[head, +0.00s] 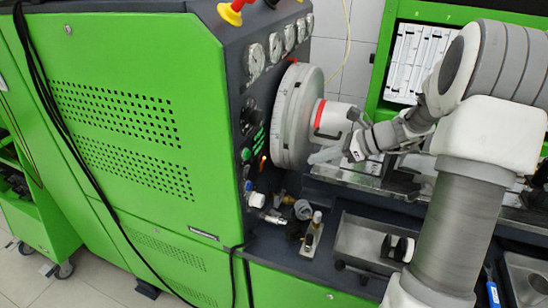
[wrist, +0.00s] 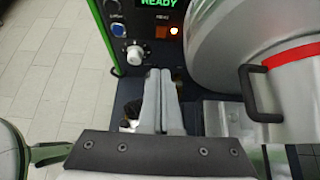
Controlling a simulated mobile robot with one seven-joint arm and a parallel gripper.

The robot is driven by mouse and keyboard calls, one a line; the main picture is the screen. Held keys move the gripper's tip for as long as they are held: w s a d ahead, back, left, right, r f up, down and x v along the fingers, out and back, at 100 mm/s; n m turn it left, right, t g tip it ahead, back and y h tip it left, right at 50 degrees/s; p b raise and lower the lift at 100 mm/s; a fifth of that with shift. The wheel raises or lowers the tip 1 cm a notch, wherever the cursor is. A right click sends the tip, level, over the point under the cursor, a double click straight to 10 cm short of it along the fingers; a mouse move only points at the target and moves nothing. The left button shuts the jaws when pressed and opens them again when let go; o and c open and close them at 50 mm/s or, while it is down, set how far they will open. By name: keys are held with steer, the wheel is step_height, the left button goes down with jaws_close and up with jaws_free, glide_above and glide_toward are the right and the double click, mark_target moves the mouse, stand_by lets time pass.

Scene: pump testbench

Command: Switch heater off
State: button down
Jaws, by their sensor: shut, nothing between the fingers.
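The dark control panel (head: 253,120) is on the side of the green test bench. The orange light also shows in the head view (head: 263,163). My gripper (wrist: 160,71) is shut and empty. Its fingertips point toward the panel, below the orange light in the wrist view and apart from it. In the head view my gripper (head: 314,157) is in front of the large grey disc.
A display (wrist: 158,3) reads READY. A white knob (wrist: 134,54) and a blue-ringed button (wrist: 117,29) are left of the light. The grey disc (head: 290,115) with a red band and a black handle (wrist: 258,94) crowds the right. Fittings (head: 312,232) stand below.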

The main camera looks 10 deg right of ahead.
steer(key=shift+a, duration=0.1)
steer(key=p, duration=0.1)
glide_toward(262, 168)
steer(key=x, duration=0.4)
steer(key=shift+w+f, duration=0.25)
steer(key=shift+w+a, duration=0.3)
steer(key=shift+a, duration=0.2)
steer(key=shift+r, duration=0.1)
